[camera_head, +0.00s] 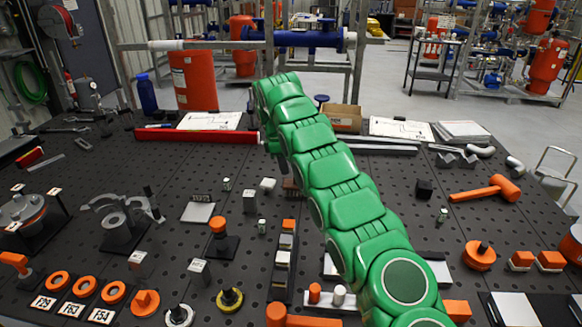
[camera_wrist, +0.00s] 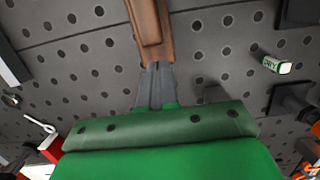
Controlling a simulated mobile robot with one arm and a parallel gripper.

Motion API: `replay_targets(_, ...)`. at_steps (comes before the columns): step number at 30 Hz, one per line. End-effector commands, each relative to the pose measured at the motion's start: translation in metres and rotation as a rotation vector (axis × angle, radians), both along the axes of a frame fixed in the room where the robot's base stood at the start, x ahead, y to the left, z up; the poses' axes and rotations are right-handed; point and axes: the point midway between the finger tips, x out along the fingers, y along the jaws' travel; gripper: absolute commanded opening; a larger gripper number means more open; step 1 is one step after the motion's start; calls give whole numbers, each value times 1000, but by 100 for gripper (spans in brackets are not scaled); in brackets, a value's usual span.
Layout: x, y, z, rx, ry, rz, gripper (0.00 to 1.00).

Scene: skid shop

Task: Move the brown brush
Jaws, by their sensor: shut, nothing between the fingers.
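The brown brush (camera_wrist: 150,25) shows at the top of the wrist view, running out of the top edge. Its near end is right at the tips of my gripper (camera_wrist: 157,68). My gripper's grey fingers are together and empty, and I cannot tell whether they touch the brush. In the head view a small brown part of the brush (camera_head: 291,187) seems to show beside my green arm.
A small green-and-white labelled cylinder (camera_wrist: 275,64) stands right of my gripper. A red bar (camera_head: 195,136) lies behind on the dark perforated table (camera_head: 300,243). An orange mallet (camera_head: 488,189) lies at the right. Several small blocks and fixtures stand left of my arm.

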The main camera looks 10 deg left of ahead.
Motion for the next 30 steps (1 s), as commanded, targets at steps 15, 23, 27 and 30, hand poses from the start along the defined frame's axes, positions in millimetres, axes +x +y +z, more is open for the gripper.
replay_targets(15, 2, 22, 3, 4, -7, -1, 0)
replay_targets(23, 1, 31, 3, 4, -6, -1, 0)
replay_targets(27, 1, 35, 2, 3, -5, 0, 0)
replay_targets(30, 1, 37, 2, 3, -4, 0, 0)
